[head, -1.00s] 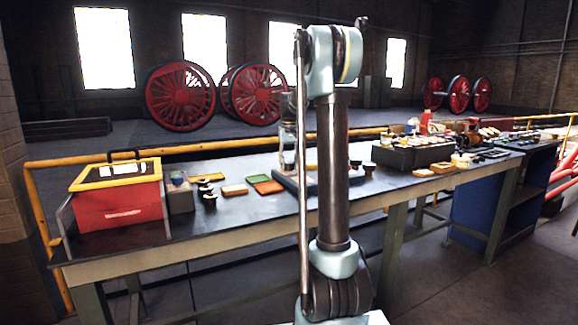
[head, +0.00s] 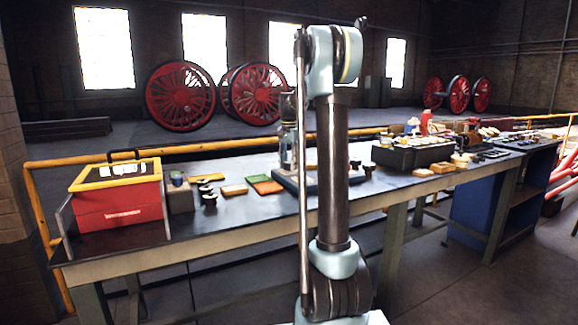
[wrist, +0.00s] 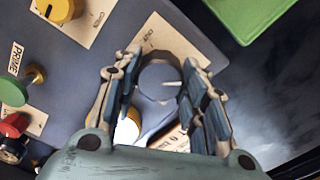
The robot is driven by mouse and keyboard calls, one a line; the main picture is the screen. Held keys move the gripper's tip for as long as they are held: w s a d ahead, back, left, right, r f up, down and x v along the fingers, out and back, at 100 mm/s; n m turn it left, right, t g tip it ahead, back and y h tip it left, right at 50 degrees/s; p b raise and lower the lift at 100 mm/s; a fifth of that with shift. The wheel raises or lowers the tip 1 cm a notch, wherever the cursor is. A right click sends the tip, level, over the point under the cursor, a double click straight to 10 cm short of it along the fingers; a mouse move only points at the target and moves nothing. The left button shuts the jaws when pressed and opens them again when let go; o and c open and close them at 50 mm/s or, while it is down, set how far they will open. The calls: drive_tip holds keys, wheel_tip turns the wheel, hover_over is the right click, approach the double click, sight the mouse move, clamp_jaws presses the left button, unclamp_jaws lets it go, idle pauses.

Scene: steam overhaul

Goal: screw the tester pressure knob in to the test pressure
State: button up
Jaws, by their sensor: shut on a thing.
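In the wrist view my gripper (wrist: 160,92) has its two fingers on either side of a dark grey round knob (wrist: 158,78) on the grey tester panel (wrist: 112,62), and is shut on it. The label card behind this knob is partly covered, and I cannot read it in full. No pressure reading can be made out.
On the panel are a yellow knob (wrist: 62,9), a green knob (wrist: 35,73) near a PRIME label, and a red knob (wrist: 14,124). A green tray (wrist: 248,22) lies beside the panel. A red toolbox (head: 118,205) stands on the bench's left end.

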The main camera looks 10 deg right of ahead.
sight(289, 162)
drive_tip(key=shift+w+a+m, duration=0.1)
drive_tip(key=shift+w+m, duration=0.05)
drive_tip(key=shift+m, duration=0.35)
drive_tip(key=o, duration=1.1)
drive_tip(key=shift+r, duration=0.1)
wheel_tip(289, 162, up, 12)
drive_tip(key=shift+f, duration=0.15)
